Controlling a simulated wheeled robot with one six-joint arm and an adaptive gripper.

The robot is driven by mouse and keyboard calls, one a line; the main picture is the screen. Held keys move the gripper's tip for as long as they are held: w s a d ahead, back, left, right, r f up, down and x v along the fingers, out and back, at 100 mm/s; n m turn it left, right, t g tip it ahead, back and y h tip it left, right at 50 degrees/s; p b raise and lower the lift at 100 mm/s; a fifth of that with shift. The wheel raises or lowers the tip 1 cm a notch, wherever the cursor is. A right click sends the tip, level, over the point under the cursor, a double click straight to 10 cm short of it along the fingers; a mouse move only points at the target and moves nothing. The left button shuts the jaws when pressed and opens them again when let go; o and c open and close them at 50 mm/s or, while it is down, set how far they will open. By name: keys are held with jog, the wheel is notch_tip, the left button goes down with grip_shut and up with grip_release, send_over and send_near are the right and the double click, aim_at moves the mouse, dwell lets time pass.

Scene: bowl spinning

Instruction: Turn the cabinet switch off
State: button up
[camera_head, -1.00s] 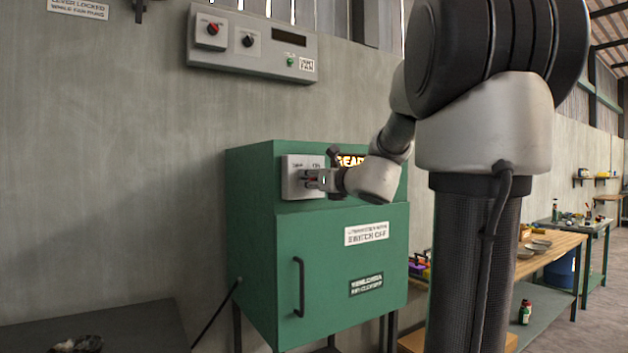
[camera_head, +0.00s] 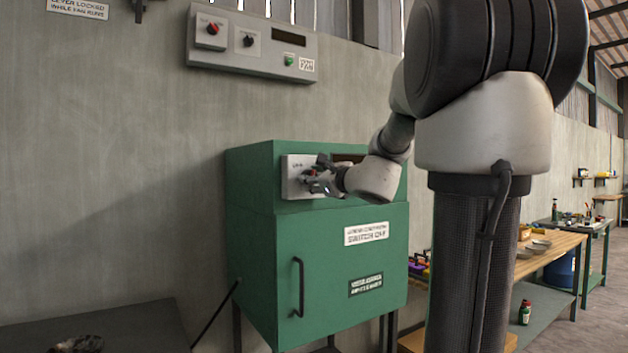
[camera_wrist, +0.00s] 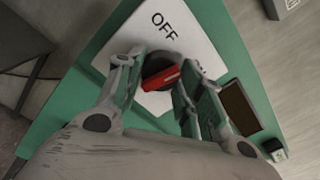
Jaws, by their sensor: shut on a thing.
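The green cabinet (camera_head: 335,245) stands against the wall. Its switch is a red-handled dark knob (camera_wrist: 161,77) on a white plate (camera_wrist: 195,38) marked OFF; the plate (camera_head: 290,178) also shows in the head view. My gripper (camera_wrist: 160,74) is shut on the knob, with one finger on each side of it. In the head view my gripper (camera_head: 318,181) is at the plate and hides most of the knob. The display window (camera_wrist: 245,107) beside the plate is dark.
A grey control panel (camera_head: 252,42) with a red switch, a black knob and a green button hangs above the cabinet. The door handle (camera_head: 299,287) is below the switch. A dark table (camera_head: 110,325) is at lower left, and a wooden bench (camera_head: 553,247) at right.

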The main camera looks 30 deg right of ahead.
jog(key=n, duration=1.1)
jog(key=shift+n, duration=0.3)
dwell(0.4)
jog(key=o, duration=1)
jog(key=shift+s+r, duration=0.1)
jog(key=s, duration=1.2)
jog(key=shift+d, duration=0.25)
jog(key=shift+w, duration=0.1)
